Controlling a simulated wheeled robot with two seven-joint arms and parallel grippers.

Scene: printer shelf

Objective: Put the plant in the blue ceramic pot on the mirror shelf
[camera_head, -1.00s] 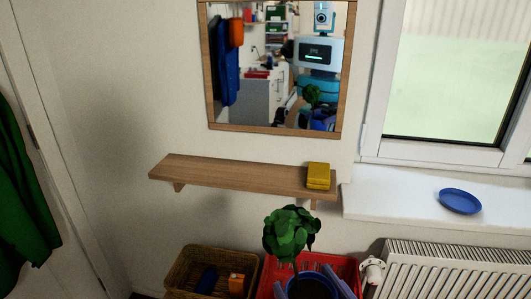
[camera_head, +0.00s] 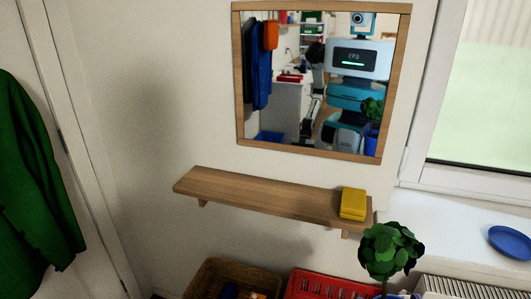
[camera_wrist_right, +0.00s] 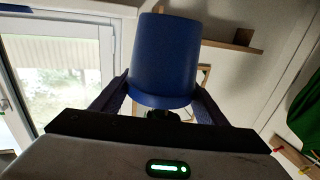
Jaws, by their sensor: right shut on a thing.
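The plant, a round green bush (camera_head: 390,250), is at the lower right of the head view, in front of the wall and just below the shelf's right end. Its blue pot (camera_wrist_right: 167,55) fills the middle of the right wrist view, upside down there. My right gripper (camera_wrist_right: 160,100) is shut on the pot, one finger on each side. The wooden mirror shelf (camera_head: 255,194) is on the wall under the framed mirror (camera_head: 320,155). The left gripper is not in view.
A yellow box (camera_head: 353,203) stands on the shelf's right end; the rest of the shelf is bare. Below are a wicker basket (camera_head: 235,270) and a red crate (camera_head: 320,283). A blue plate (camera_head: 511,242) lies on the windowsill (camera_head: 450,218) at right.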

